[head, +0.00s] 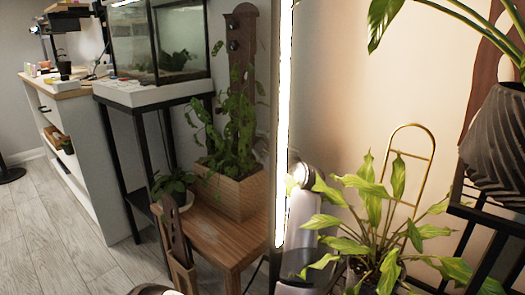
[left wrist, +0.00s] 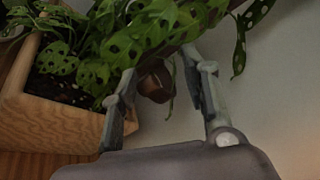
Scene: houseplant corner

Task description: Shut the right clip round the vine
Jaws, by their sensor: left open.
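In the left wrist view my left gripper (left wrist: 160,66) is open, its two grey fingers apart and reaching up toward the vine (left wrist: 150,25). A small brown piece (left wrist: 153,85) shows between the fingers below the leaves. It may be the clip; I cannot tell whether it is open or touching a finger. In the head view the vine (head: 233,130) climbs a brown board (head: 243,30) out of a wooden planter (head: 240,196). Dark spots on the board look like fittings, but I cannot tell which is the right clip. Leaves hide much of the stem.
The planter stands on a wooden table (head: 215,240), with a small potted plant (head: 172,185) at its left. A glass tank (head: 160,45) is behind. A bright vertical strip (head: 284,120) and a leafy plant (head: 385,235) with a gold hoop (head: 428,150) are at the right.

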